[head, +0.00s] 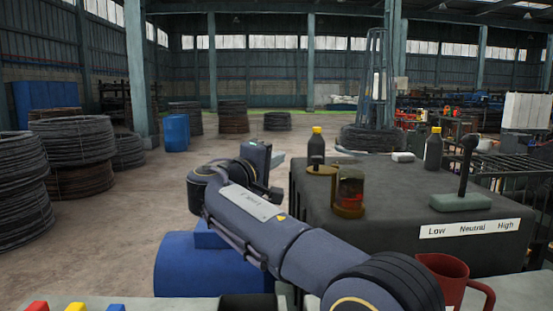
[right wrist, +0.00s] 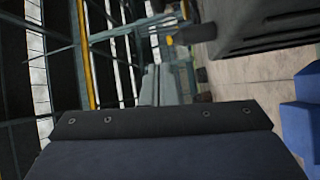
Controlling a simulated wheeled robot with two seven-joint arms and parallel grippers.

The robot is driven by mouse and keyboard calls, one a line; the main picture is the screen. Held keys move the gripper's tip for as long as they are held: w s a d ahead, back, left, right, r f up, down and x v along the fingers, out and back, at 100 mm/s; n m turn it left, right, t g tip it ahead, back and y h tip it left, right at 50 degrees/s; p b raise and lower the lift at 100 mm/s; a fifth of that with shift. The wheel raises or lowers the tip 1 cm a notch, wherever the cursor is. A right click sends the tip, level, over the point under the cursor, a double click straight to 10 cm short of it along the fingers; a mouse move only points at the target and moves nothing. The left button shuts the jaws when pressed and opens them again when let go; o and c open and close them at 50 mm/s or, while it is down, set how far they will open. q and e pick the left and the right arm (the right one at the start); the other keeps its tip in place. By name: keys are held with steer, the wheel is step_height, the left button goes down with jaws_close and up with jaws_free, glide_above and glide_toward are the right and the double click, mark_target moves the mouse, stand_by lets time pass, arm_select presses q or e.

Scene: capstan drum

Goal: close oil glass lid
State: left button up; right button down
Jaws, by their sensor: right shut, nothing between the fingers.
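The oil glass (head: 349,188) stands on the near left part of the dark machine top, with reddish oil inside and a brass base. A brass round lid (head: 321,169) shows at its upper left, swung off to the side of the glass; its exact tilt is hard to tell. My right gripper (head: 264,166) is left of the machine, apart from the glass and lid, shut and empty. In the right wrist view only its dark housing shows along the bottom; the oil glass is not seen there. My left gripper is not in view.
The machine top (head: 400,212) also carries two dark bottles with yellow caps (head: 433,148) and a lever on a green base (head: 461,201). A red jug (head: 445,277) stands in front. A blue drum-like body (head: 205,268) lies low left. Floor left of the machine is open.

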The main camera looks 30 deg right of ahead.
steer(key=p+x, duration=0.2)
steer(key=x, duration=0.6)
steer(key=s, duration=0.4)
steer(key=shift+f, duration=0.4)
steer(key=shift+s+n+t+y+b, duration=0.3)
steer(key=shift+s+n+t+b, duration=0.1)
steer(key=shift+t+b, duration=0.25)
steer(key=shift+t, duration=0.25)
